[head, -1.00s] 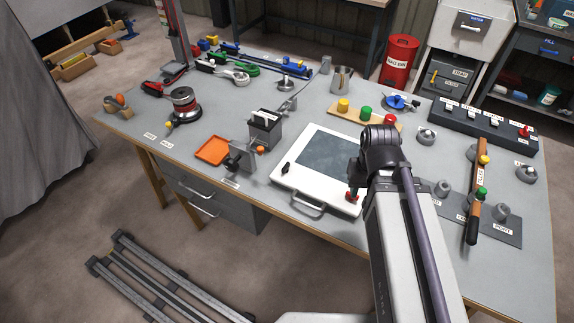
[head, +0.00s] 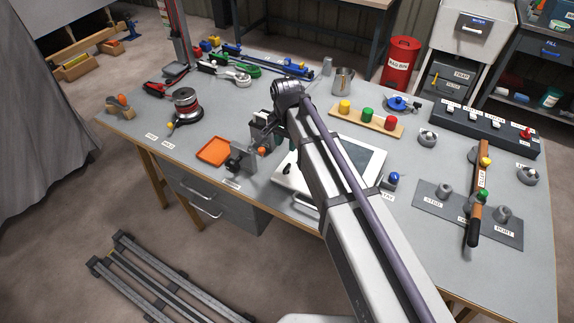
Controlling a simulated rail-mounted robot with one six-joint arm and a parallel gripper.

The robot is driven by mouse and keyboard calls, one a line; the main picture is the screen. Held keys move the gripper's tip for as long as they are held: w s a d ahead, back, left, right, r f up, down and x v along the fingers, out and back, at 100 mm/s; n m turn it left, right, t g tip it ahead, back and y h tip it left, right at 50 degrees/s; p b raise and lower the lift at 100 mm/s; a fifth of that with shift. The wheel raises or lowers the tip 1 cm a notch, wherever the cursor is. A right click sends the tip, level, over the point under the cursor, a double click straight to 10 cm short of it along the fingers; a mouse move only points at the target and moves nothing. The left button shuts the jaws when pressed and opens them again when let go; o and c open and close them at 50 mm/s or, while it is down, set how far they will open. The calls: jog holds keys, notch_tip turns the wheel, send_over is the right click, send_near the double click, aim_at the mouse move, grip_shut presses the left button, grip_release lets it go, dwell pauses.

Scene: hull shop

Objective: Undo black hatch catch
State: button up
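I cannot make out the black catch clearly at the hatch's left side, close to my arm. My gripper (head: 266,136) is left of the hatch's back left corner, by the grey box. It is dark and mostly covered by my wrist, so its fingers cannot be told apart.
An orange tray (head: 213,151) and a grey clamp block with an orange knob (head: 261,152) are left of the hatch. A wooden strip with coloured knobs (head: 367,120) lies behind it. A blue-topped knob (head: 392,180) stands to its right. The front left bench top is clear.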

aim_at(287, 167)
notch_tip(287, 167, down, 11)
jog(key=b, duration=1.1)
jog(key=shift+r, duration=0.1)
grip_shut()
